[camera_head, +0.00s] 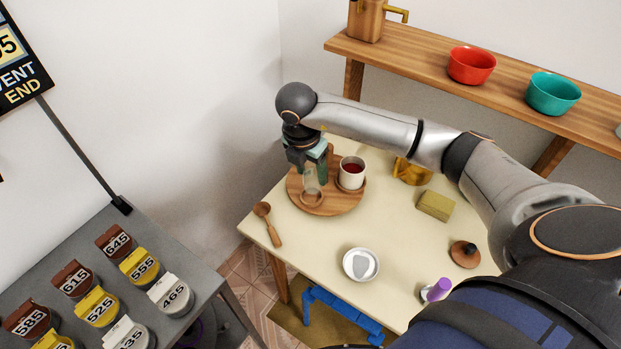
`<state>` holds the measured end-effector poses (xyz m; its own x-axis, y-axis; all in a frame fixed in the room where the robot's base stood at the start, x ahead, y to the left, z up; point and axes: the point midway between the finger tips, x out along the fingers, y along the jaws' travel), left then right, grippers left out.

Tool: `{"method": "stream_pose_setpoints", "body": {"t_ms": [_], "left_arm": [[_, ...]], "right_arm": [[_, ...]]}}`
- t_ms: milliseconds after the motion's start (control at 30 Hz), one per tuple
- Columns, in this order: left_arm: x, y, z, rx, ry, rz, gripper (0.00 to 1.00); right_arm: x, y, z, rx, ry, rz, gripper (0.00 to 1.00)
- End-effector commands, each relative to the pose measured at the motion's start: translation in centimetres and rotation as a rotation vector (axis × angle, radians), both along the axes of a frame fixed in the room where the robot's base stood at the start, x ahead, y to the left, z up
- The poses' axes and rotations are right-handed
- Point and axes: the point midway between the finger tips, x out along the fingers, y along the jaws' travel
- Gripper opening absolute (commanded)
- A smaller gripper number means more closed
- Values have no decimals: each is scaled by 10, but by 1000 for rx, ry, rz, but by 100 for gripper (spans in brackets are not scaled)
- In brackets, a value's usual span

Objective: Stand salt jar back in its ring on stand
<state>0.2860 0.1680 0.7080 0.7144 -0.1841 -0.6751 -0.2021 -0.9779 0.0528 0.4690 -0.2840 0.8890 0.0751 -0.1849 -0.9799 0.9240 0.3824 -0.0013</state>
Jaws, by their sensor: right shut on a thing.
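The stand is a round wooden tray (345,205) at the back left of the table, with a ring (316,203) at its left part. My right gripper (313,170) hangs over that part, reaching in from the right. It is shut on a pale, see-through jar, the salt jar (311,184), held about upright just above or at the ring. I cannot tell whether its base is inside the ring. The fingers hide the jar's upper part. A white cup with red contents (352,173) stands beside it on the tray. My left gripper is not in view.
A wooden spoon (267,222), white dish (361,264), yellow block (435,205), amber object (411,171), wooden lid (465,253) and purple-topped item (438,289) are on the table. A shelf (425,65) with bowls is behind. The table's middle is clear.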

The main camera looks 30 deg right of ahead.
Motion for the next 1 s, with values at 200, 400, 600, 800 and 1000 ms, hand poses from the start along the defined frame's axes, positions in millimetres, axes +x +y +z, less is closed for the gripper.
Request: {"method": "stream_pose_setpoints", "body": {"t_ms": [200,400,600,800,1000], "left_arm": [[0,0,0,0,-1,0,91],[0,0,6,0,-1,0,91],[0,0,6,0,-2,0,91],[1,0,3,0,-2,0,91],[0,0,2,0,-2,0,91]], "right_arm": [[10,-6,-14,0,0,-1,0],[11,-6,-40,0,1,1,0],[11,-6,-46,1,-2,1,0],[11,-6,-48,0,-1,1,0],[11,-6,-50,0,-1,1,71]]}}
